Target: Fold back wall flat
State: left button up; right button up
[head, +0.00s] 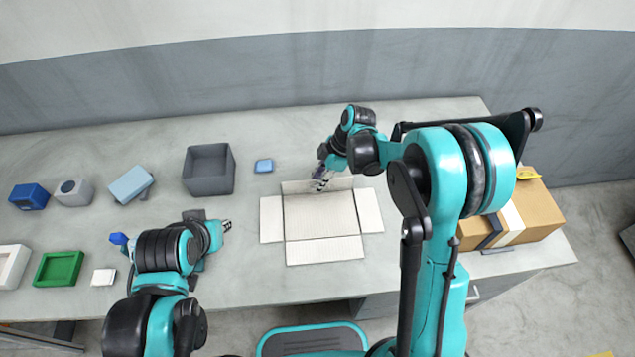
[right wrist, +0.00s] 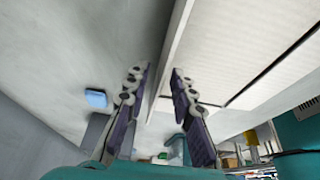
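A pale cardboard box (head: 320,215) lies opened out on the table, in the middle of the head view. Its left wall (head: 271,220), right wall (head: 370,210) and front wall (head: 325,250) lie flat. The back wall (head: 298,187) looks like a shorter strip and seems raised. My right gripper (head: 322,180) is at this back wall. In the right wrist view my right gripper (right wrist: 156,78) has its fingers apart, one on each side of the thin panel edge (right wrist: 170,62). My left gripper (head: 227,226) is left of the box, away from it; its opening is too small to judge.
A grey bin (head: 208,186) and a blue block (head: 264,166) stand behind and left of the box. A green tray (head: 59,269) and several small items are at far left. A taped brown carton (head: 535,208) stands at right. Table front of the box is clear.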

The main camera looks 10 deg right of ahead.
jog(key=shift+f, duration=0.1)
grip_shut()
jog(key=shift+w, duration=0.15)
jog(key=shift+w+g, duration=0.45)
jog(key=shift+g, duration=0.45)
jog(key=shift+w+f+m+g+b, duration=0.25)
jog(key=shift+w+m+g+b, duration=0.25)
jog(key=shift+g, duration=0.5)
jog(key=shift+w+g+b, duration=0.3)
jog(key=shift+w+g, duration=0.05)
jog(key=shift+g, duration=0.45)
